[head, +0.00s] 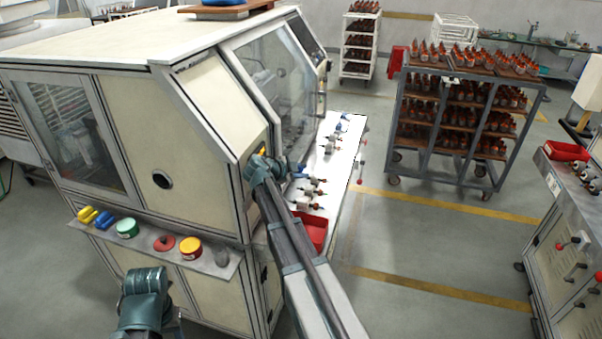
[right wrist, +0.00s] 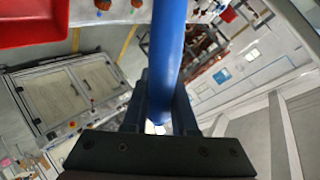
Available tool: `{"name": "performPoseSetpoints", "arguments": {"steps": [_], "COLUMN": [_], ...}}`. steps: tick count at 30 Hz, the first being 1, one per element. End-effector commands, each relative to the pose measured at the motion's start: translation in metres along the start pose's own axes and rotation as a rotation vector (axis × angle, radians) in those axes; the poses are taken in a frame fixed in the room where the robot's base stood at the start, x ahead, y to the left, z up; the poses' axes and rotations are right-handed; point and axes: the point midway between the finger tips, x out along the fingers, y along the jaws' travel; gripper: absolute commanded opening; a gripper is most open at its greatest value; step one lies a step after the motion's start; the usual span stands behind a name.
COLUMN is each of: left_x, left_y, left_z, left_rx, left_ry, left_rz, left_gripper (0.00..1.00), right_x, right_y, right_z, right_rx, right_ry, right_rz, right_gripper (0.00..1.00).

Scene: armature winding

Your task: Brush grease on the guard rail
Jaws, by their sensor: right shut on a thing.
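My right gripper (head: 282,168) is at the front corner of the large cream machine (head: 110,130), beside its glass guard door (head: 275,78). It is shut on a blue handle (right wrist: 168,55), which passes between both fingers in the right wrist view. A small bit of blue (head: 299,172) shows beside the gripper in the head view. Any bristles are hidden, and I cannot tell whether they touch the rail. A green tin (head: 127,228) and a yellow tin (head: 191,247) stand on the machine's side shelf (head: 225,268). A teal joint of my left arm shows at lower left, but its fingers do not.
A red lid (head: 164,243) and yellow and blue items lie on the same shelf. A red bin (head: 314,232) and several small parts sit on the machine's front ledge (head: 335,180). A loaded rack (head: 455,125) stands beyond. The floor between is clear.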

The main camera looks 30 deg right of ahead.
Motion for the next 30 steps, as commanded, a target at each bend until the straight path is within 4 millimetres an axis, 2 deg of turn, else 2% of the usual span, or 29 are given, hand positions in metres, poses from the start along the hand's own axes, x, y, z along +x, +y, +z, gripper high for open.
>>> {"name": "performPoseSetpoints", "arguments": {"steps": [10,20,30], "left_x": [0.0,0.0,0.0], "left_y": [0.0,0.0,0.0], "left_z": [0.0,0.0,0.0], "left_rx": [0.0,0.0,0.0], "left_ry": [0.0,0.0,0.0], "left_rz": [0.0,0.0,0.0], "left_gripper": [0.5,0.5,0.5], "right_x": [0.021,0.026,0.047], "right_y": [-0.017,-0.021,-0.036], "right_z": [0.001,0.001,0.001], "right_rx": [0.001,0.001,0.001], "right_ry": [0.0,0.0,0.0], "right_rz": [0.0,0.0,0.0], "right_gripper": [0.0,0.0,0.0]}}
